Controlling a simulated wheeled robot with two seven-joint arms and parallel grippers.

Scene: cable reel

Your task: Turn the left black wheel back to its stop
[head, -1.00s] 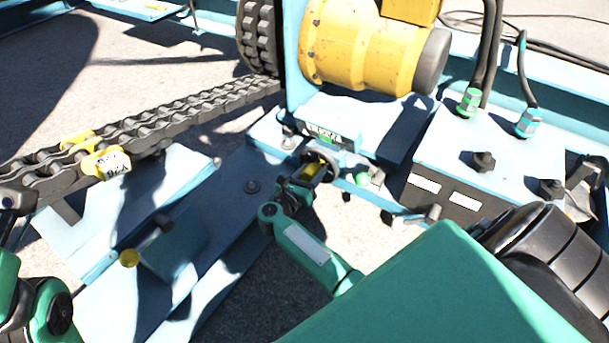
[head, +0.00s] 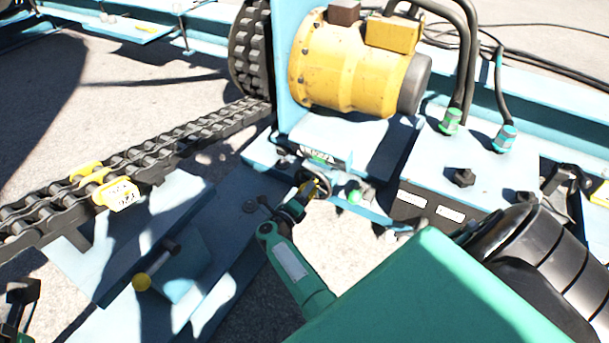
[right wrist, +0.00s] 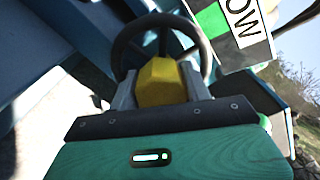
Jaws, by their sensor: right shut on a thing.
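The left black wheel (head: 322,187) is a small ring below a green-and-white label on the blue frame. In the right wrist view the wheel (right wrist: 122,42) shows as a dark rim with spokes, with a yellow part (right wrist: 162,82) at its near side. My right gripper (head: 305,192) reaches it from below. In the right wrist view its grey fingers (right wrist: 160,92) stand on both sides of the yellow part, shut on it. The wheel's lower rim is hidden by the gripper. A dark part of my left arm's end (head: 22,292) shows at the lower left edge; its fingers are unclear.
A yellow motor (head: 350,65) stands above the wheel. The green-and-white label (right wrist: 240,30) hangs close beside the wheel.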

